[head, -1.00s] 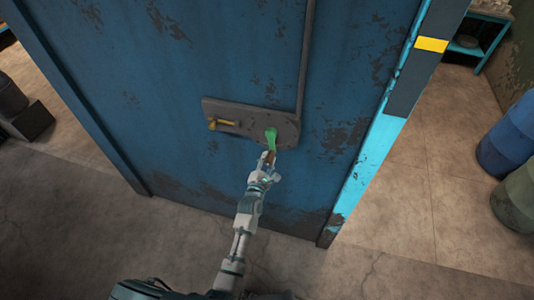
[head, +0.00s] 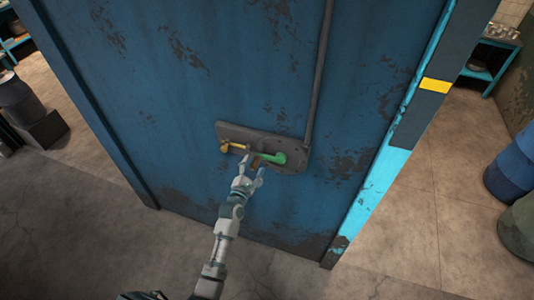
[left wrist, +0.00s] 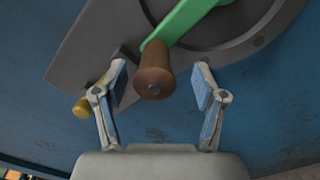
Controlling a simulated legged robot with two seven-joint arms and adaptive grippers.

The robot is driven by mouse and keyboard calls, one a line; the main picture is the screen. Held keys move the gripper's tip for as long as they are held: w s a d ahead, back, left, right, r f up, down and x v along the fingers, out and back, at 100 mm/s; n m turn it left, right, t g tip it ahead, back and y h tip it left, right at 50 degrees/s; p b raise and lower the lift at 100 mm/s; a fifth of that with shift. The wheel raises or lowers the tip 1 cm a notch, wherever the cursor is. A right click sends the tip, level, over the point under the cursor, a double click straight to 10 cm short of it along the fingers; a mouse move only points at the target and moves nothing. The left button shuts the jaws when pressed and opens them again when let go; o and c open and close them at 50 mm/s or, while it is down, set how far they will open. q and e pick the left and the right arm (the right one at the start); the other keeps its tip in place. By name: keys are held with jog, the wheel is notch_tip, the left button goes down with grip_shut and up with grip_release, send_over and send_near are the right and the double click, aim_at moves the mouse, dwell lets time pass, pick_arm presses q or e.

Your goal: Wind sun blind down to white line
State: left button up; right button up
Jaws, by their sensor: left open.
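A green crank (head: 268,157) on a grey plate (head: 290,144) is fixed to a blue wall, its arm pointing left from its hub. It also shows in the left wrist view (left wrist: 185,20), with a brown knob (left wrist: 153,70) at its end. My left gripper (head: 252,170) is at the knob end. Its fingers (left wrist: 160,82) are open, one on each side of the knob, with gaps showing. The sun blind and white line cannot be made out. My right gripper is not in view.
A yellow handle (head: 226,147) sits left of the crank on the plate. A thin pipe (head: 320,70) runs up from the plate's right end. Barrels stand at the right (head: 512,160) and left (head: 18,98). The floor in front is clear.

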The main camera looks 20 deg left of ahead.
pick_arm(q)
jog(key=s, duration=1.2)
jog(key=shift+a+r, duration=0.1)
